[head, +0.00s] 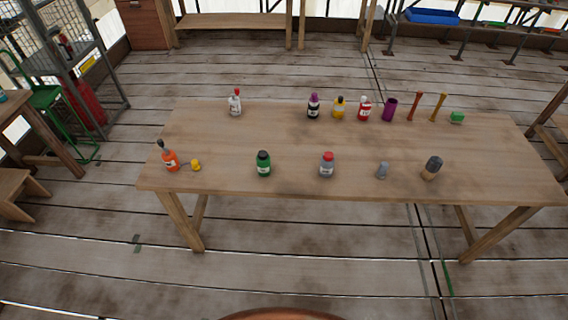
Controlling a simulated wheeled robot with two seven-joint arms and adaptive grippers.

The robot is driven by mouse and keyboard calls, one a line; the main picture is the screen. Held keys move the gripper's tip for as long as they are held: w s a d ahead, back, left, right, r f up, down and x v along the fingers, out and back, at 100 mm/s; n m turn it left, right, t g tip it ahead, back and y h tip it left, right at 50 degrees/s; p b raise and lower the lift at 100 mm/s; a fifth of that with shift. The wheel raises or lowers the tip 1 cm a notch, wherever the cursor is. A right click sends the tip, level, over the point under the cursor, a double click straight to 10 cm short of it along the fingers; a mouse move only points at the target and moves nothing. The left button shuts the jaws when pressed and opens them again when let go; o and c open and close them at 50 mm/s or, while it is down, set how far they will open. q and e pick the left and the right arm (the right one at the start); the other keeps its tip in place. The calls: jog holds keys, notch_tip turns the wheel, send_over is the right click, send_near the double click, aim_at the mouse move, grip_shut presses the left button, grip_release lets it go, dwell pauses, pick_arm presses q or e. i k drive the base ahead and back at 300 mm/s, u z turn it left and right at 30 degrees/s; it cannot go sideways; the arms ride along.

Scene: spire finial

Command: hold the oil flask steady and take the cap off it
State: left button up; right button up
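No flask is clearly marked as the oil flask, so I cannot tell which one it is. Several small bottles stand upright on the wooden table (230,142). Along the near side are an orange bottle (171,161) with a dark narrow top, a green bottle (264,168) with a dark cap, and a grey bottle (327,170) with a red cap. Farther back are a white bottle (235,105) with a red top, a black bottle (313,109) with a purple cap, a yellow bottle (339,111) with a dark cap, and a red bottle (364,112). Neither gripper is in view.
A small yellow piece (196,165), grey piece (382,170) and dark-headed wooden piece (432,168) lie near the front. A purple cup (389,109), red stick (414,105), ochre stick (438,107) and green block (457,117) are at back right. The table's middle is clear.

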aim_at(264, 166)
jog(key=k, duration=1.15)
jog(key=u, duration=0.6)
jog(key=i, duration=1.4)
jog(key=z, duration=0.55)
